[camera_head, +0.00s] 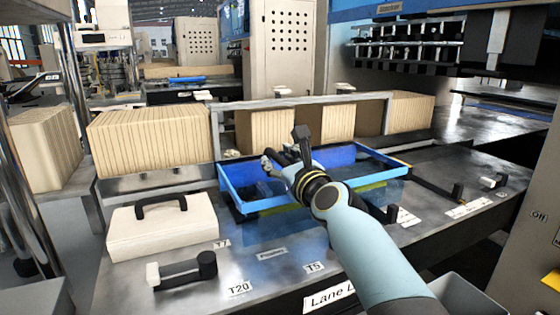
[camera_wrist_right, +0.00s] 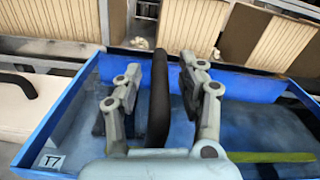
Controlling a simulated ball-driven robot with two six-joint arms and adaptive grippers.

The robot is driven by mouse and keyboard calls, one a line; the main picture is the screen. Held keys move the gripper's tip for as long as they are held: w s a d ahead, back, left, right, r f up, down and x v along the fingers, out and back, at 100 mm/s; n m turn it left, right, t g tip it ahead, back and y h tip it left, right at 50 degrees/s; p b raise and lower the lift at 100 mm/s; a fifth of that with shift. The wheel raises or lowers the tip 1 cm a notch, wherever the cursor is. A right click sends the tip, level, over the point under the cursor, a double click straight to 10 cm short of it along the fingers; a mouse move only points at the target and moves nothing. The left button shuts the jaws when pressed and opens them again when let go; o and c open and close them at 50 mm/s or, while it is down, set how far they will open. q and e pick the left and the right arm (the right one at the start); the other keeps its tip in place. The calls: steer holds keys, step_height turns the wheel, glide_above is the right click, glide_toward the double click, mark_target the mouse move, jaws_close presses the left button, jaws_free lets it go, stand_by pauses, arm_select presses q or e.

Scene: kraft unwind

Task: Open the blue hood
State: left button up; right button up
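The blue hood (camera_head: 231,183) is a wide, blue-rimmed frame on the metal table, lying low and roughly level. It also fills most of the right wrist view (camera_wrist_right: 52,128). My right gripper (camera_head: 277,163) is over the hood's middle, with its arm coming from the lower right. In the right wrist view, a dark upright bar (camera_wrist_right: 159,100), apparently a handle, stands between the spread fingers of the right gripper (camera_wrist_right: 162,78). The fingers look apart from the bar; exact contact is hard to tell. My left gripper is not in view.
A white block (camera_head: 150,233) with a black handle stands left of the hood. A black handle-like part (camera_head: 185,271) lies in front of it. Stacks of brown board (camera_head: 150,140) and a grey rail (camera_head: 305,101) stand behind.

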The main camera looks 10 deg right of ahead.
mark_target(338, 166)
jaws_close()
stand_by(0.3)
steer(key=w+d+b, duration=0.1)
steer(key=d, duration=0.4)
steer(key=w+d+b, duration=0.1)
steer(key=d, duration=0.4)
steer(key=w+d+b, duration=0.1)
steer(key=d, duration=0.4)
steer(key=shift+f+b, duration=0.2)
steer(key=shift+b, duration=0.1)
steer(key=w+d+b, duration=0.1)
steer(key=d+b, duration=0.2)
steer(key=d, duration=0.2)
steer(key=w+d+b, duration=0.1)
steer(key=d+b, duration=0.2)
steer(key=d, duration=0.2)
steer(key=d+b, duration=0.2)
steer(key=d, duration=0.3)
steer(key=shift+w+b, duration=0.4)
steer(key=shift+w+d+r+b, duration=0.2)
steer(key=shift+d+b, duration=0.2)
steer(key=shift+d, duration=0.4)
jaws_free()
